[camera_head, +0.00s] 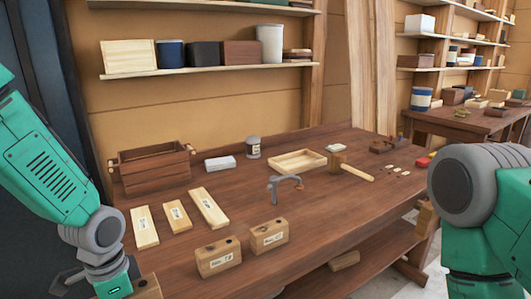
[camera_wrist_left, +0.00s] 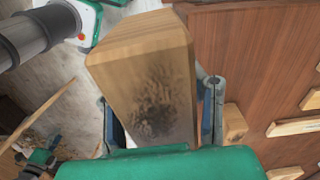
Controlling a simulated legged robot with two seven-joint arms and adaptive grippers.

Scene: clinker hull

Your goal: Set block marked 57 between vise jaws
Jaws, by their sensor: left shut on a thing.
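My left gripper (camera_wrist_left: 158,92) is shut on a wooden block (camera_wrist_left: 145,55) with a dark, scorched-looking patch. In the left wrist view the block sits between the two fingers, beside the bench edge with floor below. No number shows on its visible faces. In the head view my left wrist is at the lower left, and the fingers and held block are mostly cut off. Two labelled wooden blocks, one at the front (camera_head: 218,259) and one to its right (camera_head: 269,237), stand on the bench; their numbers are too small to read surely. I cannot make out the vise. My right gripper is outside the frames.
The workbench (camera_head: 330,222) carries labelled boards (camera_head: 207,208), a grey clamp-like tool (camera_head: 286,186), a mallet (camera_head: 352,172), a shallow tray (camera_head: 297,162) and a wooden crate (camera_head: 153,168). The front middle right is clear.

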